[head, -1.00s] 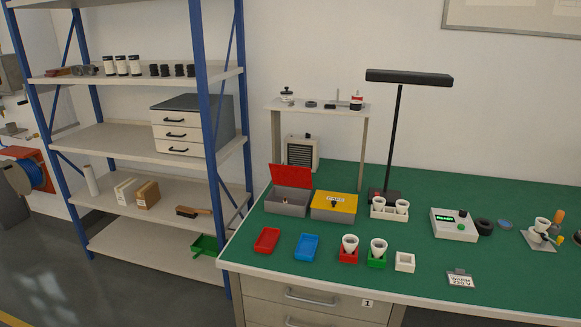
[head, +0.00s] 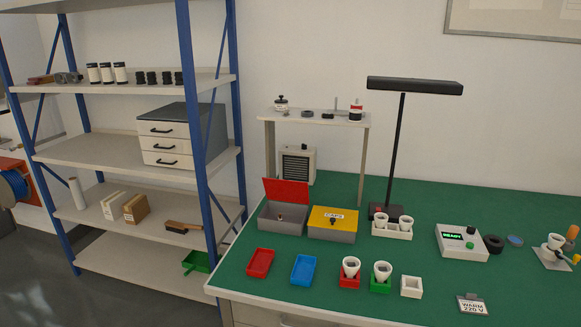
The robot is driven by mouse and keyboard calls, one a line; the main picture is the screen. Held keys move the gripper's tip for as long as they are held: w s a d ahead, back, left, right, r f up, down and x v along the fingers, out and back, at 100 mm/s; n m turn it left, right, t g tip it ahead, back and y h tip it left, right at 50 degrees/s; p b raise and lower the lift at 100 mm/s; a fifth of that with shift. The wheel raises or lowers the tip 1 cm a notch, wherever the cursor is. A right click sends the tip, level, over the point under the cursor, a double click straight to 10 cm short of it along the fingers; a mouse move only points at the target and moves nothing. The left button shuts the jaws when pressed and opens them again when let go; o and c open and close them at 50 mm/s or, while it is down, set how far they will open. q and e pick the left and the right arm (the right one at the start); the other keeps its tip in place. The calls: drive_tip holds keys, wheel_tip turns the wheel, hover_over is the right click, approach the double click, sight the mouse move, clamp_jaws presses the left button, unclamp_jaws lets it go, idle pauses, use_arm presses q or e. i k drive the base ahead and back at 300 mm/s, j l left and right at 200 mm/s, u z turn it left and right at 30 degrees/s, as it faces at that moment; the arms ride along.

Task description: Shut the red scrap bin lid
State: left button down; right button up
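The red scrap bin lid (head: 286,191) stands open, raised upright along the back edge of its grey bin (head: 282,223). The bin sits near the left end of the green bench top, and a small object (head: 280,217) shows inside it. A grey box with a yellow lid (head: 333,219) marked "CAPS" stands just right of the bin, its lid shut. Neither of my grippers is in view.
A red tray (head: 261,263) and a blue tray (head: 304,270) lie in front of the bin. Bulbs in red and green holders (head: 381,285) stand to their right. A black lamp (head: 401,140) rises behind. Shelving (head: 120,150) stands at left.

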sight(285, 190)
drive_tip(key=i+j+z, duration=0.1)
drive_tip(key=i, duration=0.45)
drive_tip(key=i+j+z, duration=0.15)
drive_tip(key=i, duration=0.35)
